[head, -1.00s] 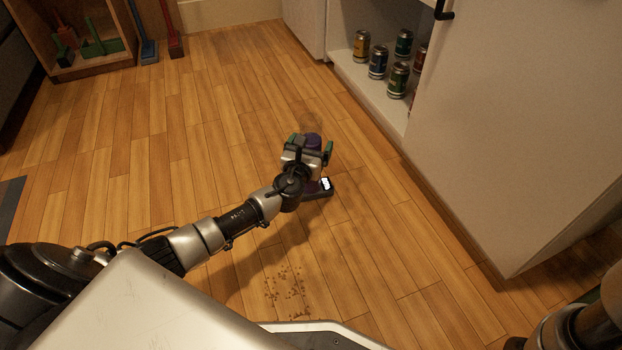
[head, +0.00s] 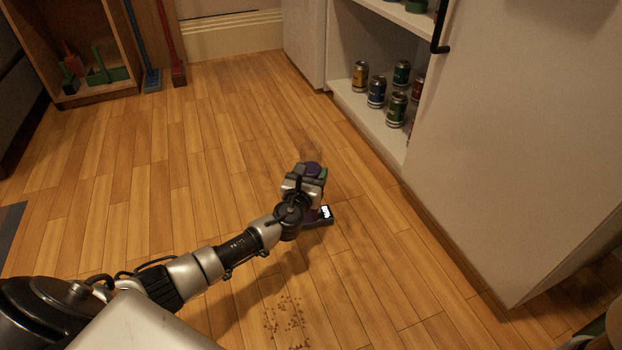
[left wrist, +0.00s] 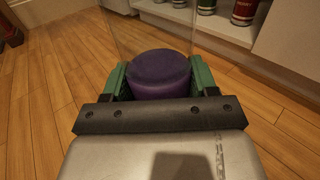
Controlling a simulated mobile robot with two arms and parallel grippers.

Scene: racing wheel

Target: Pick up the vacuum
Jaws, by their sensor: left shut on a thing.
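The vacuum is a small purple and dark device on the wooden floor. Its round purple top (head: 312,169) shows just past my left gripper (head: 305,180), and its dark base with a white label (head: 325,213) shows to the right of my wrist. In the left wrist view, the purple top of the vacuum (left wrist: 160,72) sits between the two green fingers of my left gripper (left wrist: 160,82), which is shut on it. The middle of the vacuum is hidden behind the gripper. I cannot tell whether its base touches the floor. My right gripper is not in view.
Brown crumbs (head: 286,318) lie on the floor in front. An open white cabinet (head: 364,112) with several cans stands at the right. A wooden shelf (head: 95,95), a blue broom (head: 151,80) and a red broom (head: 178,75) are at the back left.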

